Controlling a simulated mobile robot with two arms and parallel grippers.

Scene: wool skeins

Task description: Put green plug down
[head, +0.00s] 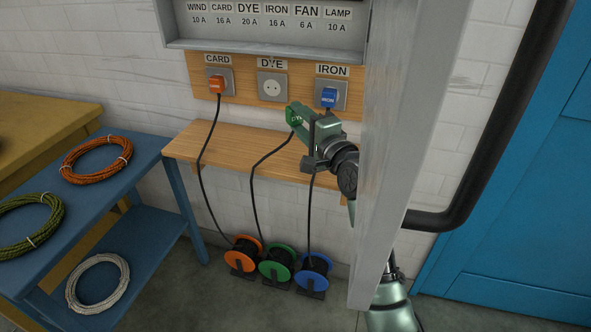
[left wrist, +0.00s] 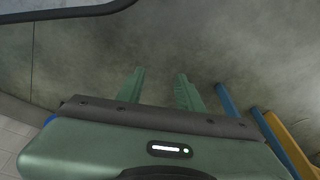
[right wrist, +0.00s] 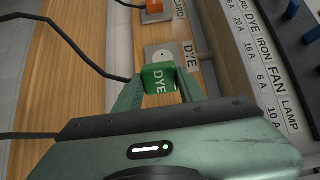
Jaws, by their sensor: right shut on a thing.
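The green plug (right wrist: 158,78), labelled DYE, is held between the fingers of my right gripper (right wrist: 158,90). In the head view the green plug (head: 292,116) and right gripper (head: 302,122) are in front of the wall, below the DYE socket (head: 271,86) and above the wooden shelf (head: 228,139). The DYE socket is empty. A black cord runs from the plug down to the green reel (head: 277,266) on the floor. My left gripper (left wrist: 161,76) is open and empty over bare floor in its wrist view.
An orange plug (head: 216,84) sits in the CARD socket and a blue plug (head: 329,97) in the IRON socket. A grey post (head: 400,150) stands close on the right. The shelf top looks clear.

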